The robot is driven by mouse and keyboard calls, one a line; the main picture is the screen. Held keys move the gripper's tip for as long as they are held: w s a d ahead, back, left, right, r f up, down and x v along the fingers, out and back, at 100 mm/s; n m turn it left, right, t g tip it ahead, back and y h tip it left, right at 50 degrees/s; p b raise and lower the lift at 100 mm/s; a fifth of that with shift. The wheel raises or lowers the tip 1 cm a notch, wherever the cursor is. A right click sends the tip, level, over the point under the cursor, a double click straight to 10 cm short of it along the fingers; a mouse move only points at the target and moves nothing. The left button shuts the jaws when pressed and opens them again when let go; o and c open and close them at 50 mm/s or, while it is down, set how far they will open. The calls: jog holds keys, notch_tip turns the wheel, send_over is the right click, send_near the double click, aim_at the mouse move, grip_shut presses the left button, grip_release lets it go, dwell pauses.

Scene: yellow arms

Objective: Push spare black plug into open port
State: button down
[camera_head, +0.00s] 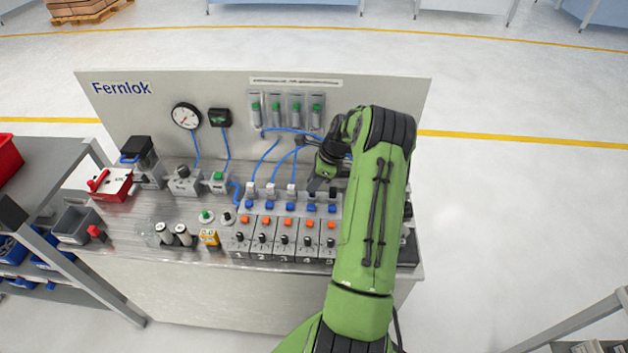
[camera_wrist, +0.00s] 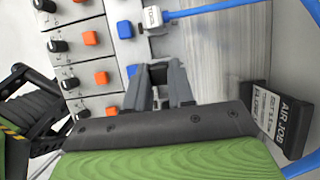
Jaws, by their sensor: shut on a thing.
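My gripper (camera_head: 316,184) reaches down at the row of ports behind the valve block (camera_head: 285,238), just right of the ports with white fittings. In the wrist view, my gripper (camera_wrist: 158,76) has its fingertips closed around a small black plug (camera_wrist: 158,72). The plug is beside a blue button (camera_wrist: 131,70), at the station next to a white fitting (camera_wrist: 153,17) with a blue tube. The port under the plug is hidden by the fingers, so I cannot tell whether the plug is seated in it.
Blue tubes (camera_head: 264,162) loop from the fittings to the back panel (camera_head: 300,92). A black tag marked AIR JOB (camera_wrist: 284,122) is right of my gripper. Orange buttons (camera_head: 267,221) and black knobs line the valve block. A red box (camera_head: 110,184) is on the left.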

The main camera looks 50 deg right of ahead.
jog(key=shift+f+b, duration=0.5)
jog(key=shift+f, duration=0.6)
dwell(0.3)
jog(key=c, duration=0.9)
grip_release()
notch_tip(320, 180, up, 10)
jog(key=p, duration=0.8)
jog(key=shift+f, duration=0.45)
